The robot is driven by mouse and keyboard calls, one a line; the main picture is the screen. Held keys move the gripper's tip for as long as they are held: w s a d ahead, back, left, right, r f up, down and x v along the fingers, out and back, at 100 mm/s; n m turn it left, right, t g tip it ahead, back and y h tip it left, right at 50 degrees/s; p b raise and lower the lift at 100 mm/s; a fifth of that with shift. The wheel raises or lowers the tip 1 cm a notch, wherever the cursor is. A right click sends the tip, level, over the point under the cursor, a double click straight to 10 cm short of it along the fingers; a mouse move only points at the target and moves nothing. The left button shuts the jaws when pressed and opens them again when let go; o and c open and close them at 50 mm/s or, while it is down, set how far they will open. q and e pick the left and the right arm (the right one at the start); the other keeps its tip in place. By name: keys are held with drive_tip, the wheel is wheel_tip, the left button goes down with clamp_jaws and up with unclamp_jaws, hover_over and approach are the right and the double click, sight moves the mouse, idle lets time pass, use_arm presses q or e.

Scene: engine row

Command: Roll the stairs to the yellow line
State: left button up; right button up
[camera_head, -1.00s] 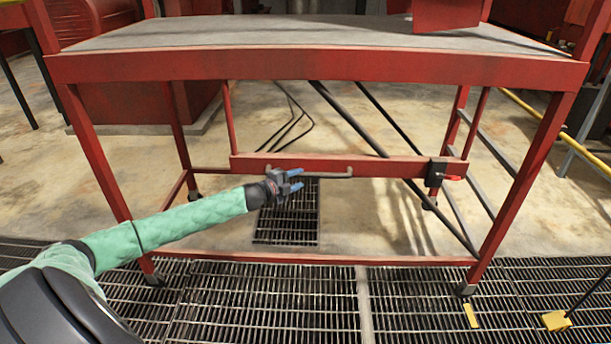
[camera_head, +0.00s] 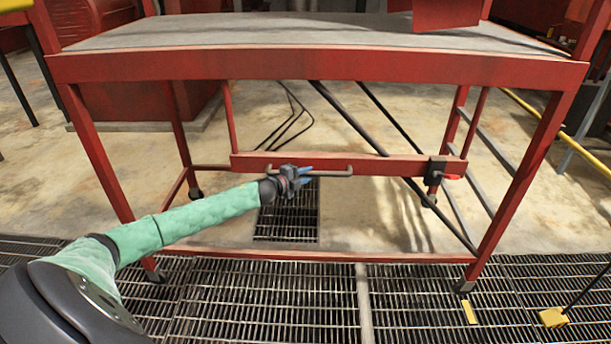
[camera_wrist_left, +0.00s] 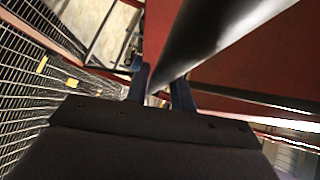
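The stairs are a red wheeled frame (camera_head: 300,66) with a grey platform on top, standing over the floor grating. A grey handle bar (camera_head: 340,173) sits on their red crossbar (camera_head: 390,166). My left gripper (camera_head: 306,175) is at the left part of this bar. In the left wrist view its blue fingers (camera_wrist_left: 160,92) stand apart with the grey bar (camera_wrist_left: 205,35) running between them; firm contact does not show. A short yellow strip (camera_head: 469,312) lies on the grating at lower right. My right gripper is not in view.
A black clamp with a red lever (camera_head: 437,172) is at the crossbar's right end. A yellow block with a dark rod (camera_head: 553,317) stands on the grating at lower right. Grating (camera_head: 260,300) covers the near floor; bare concrete lies behind it.

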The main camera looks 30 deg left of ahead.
use_arm(q)
clamp_jaws()
drive_tip(key=shift+a, duration=0.1)
